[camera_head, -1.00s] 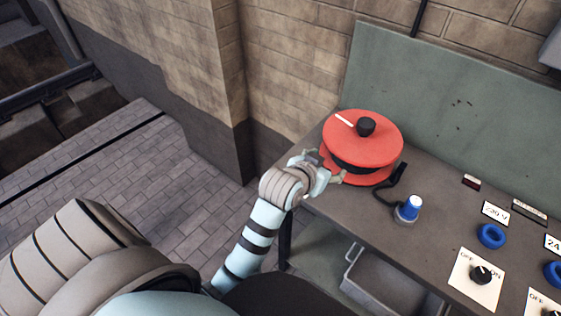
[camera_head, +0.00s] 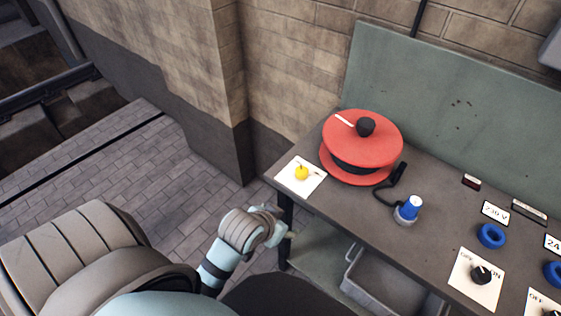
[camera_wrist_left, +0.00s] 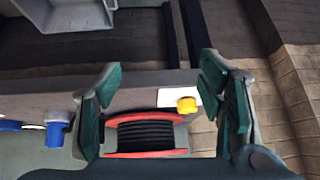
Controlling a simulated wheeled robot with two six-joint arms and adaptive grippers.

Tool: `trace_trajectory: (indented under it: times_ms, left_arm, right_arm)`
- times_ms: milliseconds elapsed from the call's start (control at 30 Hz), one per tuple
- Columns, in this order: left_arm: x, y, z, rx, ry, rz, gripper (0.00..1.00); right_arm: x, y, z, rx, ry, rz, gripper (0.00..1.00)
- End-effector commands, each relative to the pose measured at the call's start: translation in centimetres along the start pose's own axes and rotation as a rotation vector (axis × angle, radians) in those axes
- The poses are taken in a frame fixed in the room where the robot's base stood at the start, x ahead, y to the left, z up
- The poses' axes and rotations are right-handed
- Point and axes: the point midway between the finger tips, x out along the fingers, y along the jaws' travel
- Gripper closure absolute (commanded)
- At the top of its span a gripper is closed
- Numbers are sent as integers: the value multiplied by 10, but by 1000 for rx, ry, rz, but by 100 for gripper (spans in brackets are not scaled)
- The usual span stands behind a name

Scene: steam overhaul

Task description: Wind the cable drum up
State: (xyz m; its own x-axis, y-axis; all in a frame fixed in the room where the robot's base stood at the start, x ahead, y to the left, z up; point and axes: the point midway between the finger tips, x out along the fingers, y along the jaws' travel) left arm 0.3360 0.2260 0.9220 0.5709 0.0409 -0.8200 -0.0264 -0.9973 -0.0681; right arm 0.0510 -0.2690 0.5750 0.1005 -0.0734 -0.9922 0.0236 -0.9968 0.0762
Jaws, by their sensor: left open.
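The cable drum (camera_head: 362,140) is a red reel on the bench, with a black knob (camera_head: 365,127) and a white mark on its top disc. Black cable is wound between its discs; the coil (camera_wrist_left: 145,133) shows in the left wrist view. A black lead (camera_head: 392,188) runs from the drum to its right. My left gripper (camera_head: 283,234) is off the bench's front left corner, apart from the drum. In the left wrist view its fingers (camera_wrist_left: 160,78) are spread with nothing between them, and the drum lies beyond. My right gripper is not in view.
A yellow knob (camera_head: 302,172) on a white plate sits left of the drum. A blue-topped plug (camera_head: 409,206), blue rings (camera_head: 491,236) and a rotary switch (camera_head: 481,275) are to the right. A grey bin (camera_head: 375,285) is below the bench. A green panel (camera_head: 430,90) stands behind.

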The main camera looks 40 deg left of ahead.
Motion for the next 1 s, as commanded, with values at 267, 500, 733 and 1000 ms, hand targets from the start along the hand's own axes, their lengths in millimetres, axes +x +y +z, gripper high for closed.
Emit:
trace_trajectory:
  times_ms: [267,500,733,1000]
  left_arm:
    - [-4,-6,-35,6,69,-11,38]
    - [-21,-12,-251,89,482,132,38]
    - [-1,8,-280,91,581,228,38]
    - [63,27,-320,91,579,228,38]
  right_arm:
    - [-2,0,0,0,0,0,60]
    - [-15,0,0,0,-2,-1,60]
    - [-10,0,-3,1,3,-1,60]
    - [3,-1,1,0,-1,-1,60]
